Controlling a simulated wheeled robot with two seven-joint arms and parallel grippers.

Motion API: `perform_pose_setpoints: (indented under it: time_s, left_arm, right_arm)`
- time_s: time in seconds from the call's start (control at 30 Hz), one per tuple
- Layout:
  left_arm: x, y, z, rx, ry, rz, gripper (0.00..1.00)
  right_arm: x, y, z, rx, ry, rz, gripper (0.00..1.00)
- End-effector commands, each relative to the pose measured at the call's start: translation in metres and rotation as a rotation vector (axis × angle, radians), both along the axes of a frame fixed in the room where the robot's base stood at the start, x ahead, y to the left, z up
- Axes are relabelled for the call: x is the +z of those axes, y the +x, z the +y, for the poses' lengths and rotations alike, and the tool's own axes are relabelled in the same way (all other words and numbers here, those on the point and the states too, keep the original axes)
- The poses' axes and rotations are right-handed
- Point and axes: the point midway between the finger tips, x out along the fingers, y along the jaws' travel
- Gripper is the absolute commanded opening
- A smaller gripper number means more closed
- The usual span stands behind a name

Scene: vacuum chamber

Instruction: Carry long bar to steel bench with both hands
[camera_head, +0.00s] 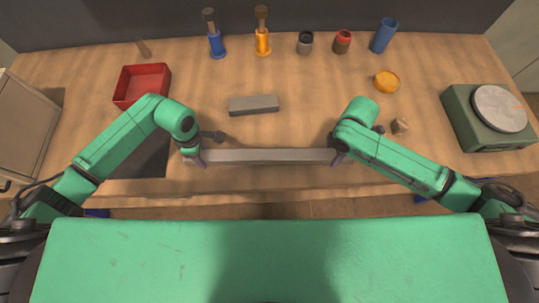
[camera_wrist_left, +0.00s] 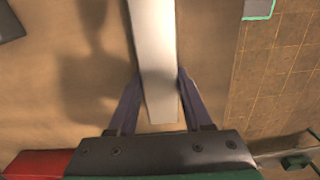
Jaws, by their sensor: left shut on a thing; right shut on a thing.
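The long grey bar (camera_head: 268,156) lies level across the front of a wooden bench, near its front edge, in the head view. My left gripper (camera_head: 197,158) is shut on its left end. My right gripper (camera_head: 339,156) is shut on its right end. In the left wrist view the bar (camera_wrist_left: 155,55) runs away between the two purple fingers of my left gripper (camera_wrist_left: 160,100). I cannot tell whether the bar touches the bench top or hangs just above it. No separate steel bench can be made out.
The wooden bench (camera_head: 300,110) holds a short grey block (camera_head: 253,105), a red tray (camera_head: 142,84), an orange bowl (camera_head: 387,81) and a green scale (camera_head: 485,118). Several bottles and cups, including a blue cup (camera_head: 384,35), stand along the back. A dark mat (camera_head: 140,158) lies left.

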Motion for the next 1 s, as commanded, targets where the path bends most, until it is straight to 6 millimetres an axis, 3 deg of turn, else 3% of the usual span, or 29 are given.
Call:
perform_pose_setpoints:
  time_s: [0.17, 0.5, 1.0]
  left_arm:
    - [0.006, 0.001, 0.0, 0.001, -0.001, -0.002, 0.0]
    - [0.052, 0.0, 0.0, 0.0, -0.001, -0.001, 0.0]
    - [0.051, 0.001, 0.0, 0.0, -0.001, -0.001, 0.0]
  right_arm:
    - [0.006, 0.001, -0.001, -0.001, -0.001, -0.002, 0.0]
    - [0.052, 0.0, -0.001, -0.001, -0.002, -0.001, 0.0]
    - [0.05, 0.0, -0.001, -0.001, -0.002, 0.0, 0.0]
